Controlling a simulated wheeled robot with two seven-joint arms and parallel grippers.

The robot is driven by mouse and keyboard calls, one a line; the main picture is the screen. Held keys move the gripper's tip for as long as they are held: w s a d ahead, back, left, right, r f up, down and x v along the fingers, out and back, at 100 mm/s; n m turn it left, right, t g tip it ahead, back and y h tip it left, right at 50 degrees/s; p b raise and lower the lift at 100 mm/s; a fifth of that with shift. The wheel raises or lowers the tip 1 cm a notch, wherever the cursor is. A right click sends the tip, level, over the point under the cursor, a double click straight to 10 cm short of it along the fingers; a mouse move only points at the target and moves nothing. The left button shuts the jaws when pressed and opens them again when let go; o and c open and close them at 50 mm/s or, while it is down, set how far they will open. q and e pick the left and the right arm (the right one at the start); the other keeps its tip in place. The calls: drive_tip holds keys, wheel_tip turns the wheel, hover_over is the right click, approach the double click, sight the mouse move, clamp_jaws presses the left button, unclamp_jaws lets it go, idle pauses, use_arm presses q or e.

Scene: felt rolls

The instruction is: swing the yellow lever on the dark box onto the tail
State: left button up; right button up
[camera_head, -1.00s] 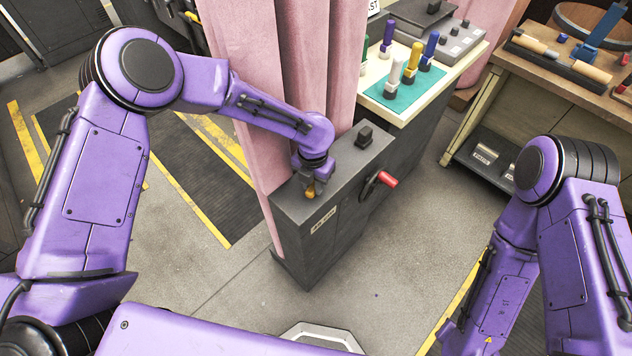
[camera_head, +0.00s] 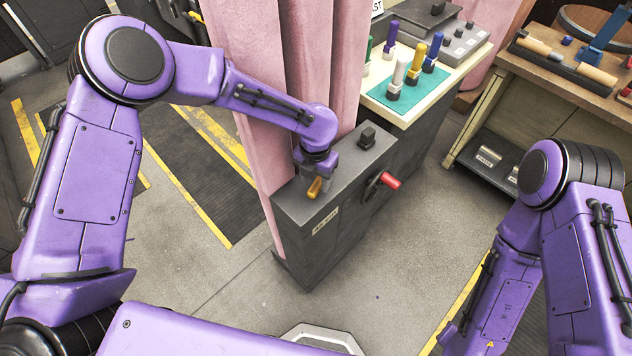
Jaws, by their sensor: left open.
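The dark box (camera_head: 336,191) stands on the floor in the middle, with a label on its front. The yellow lever (camera_head: 315,187) is small and sits on the box's top near the front left edge. My left gripper (camera_head: 318,176) is right above and behind the lever, pointing down. Its fingers are partly hidden, and I cannot tell whether they touch the lever. It is open. I cannot make out which part is the tail. A black block (camera_head: 367,137) stands on the box's top toward the back. My right gripper is out of view below its arm.
A red handle (camera_head: 389,181) sticks out from the box's right side. Pink curtains (camera_head: 290,75) hang close behind the left arm. A bench with a teal mat (camera_head: 410,92) and several coloured pegs stands behind the box. Floor to the right is clear.

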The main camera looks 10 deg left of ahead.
sight(316, 186)
use_arm(q)
wheel_tip(316, 186, up, 8)
drive_tip(key=b, duration=0.1)
drive_tip(key=shift+r, duration=0.2)
drive_tip(key=shift+d, duration=0.1)
